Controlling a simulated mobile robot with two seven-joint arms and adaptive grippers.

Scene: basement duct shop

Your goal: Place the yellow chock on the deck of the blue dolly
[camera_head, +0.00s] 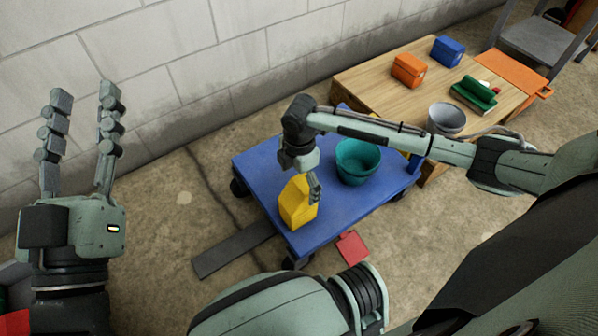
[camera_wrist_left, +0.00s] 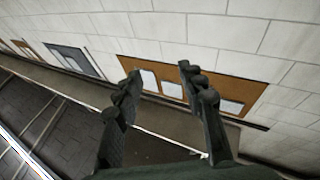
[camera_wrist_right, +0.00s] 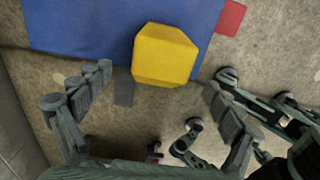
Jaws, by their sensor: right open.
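The yellow chock (camera_head: 294,208) appears to stand on the blue dolly's deck (camera_head: 258,172), close to its near edge. My right gripper (camera_head: 314,183) is over the chock in the head view and partly covers its upper right side. In the right wrist view the fingers are open and apart, with the chock (camera_wrist_right: 165,55) just beyond the fingertips and between them. I see no finger touching it. My left gripper (camera_head: 84,95) is raised at the far left, open and empty, away from the dolly. The left wrist view shows only wall and boards between its fingers (camera_wrist_left: 160,70).
A teal bucket (camera_head: 358,161) stands on the deck behind the chock. A wooden table (camera_head: 368,83) behind the dolly holds an orange box, a blue box, a green object and a grey bowl. A dark flat strip (camera_head: 232,250) and a red piece (camera_head: 352,248) lie on the floor.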

